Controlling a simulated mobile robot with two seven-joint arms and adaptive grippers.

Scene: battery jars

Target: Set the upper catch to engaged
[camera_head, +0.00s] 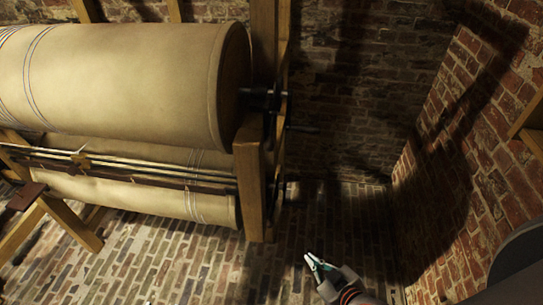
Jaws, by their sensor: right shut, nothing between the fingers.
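A wooden frame (250,185) carries a large cream roll (110,80) at the upper left and narrower cream rolls (130,192) below it. A dark metal fitting (262,98) sits at the right end of the large roll, against the frame post; it may be the upper catch, but I cannot tell its setting. A dark rod (302,129) sticks out to the right just below it. My right gripper (309,258) is shut and empty, at the lower middle, below and right of the post and apart from it. My left gripper is not in view.
Thin rods and a dark bar (130,170) run across the frame between the rolls. A brick wall (480,130) stands close on the right, with a wooden piece (531,118) at the edge. The brick floor (150,262) in front is clear.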

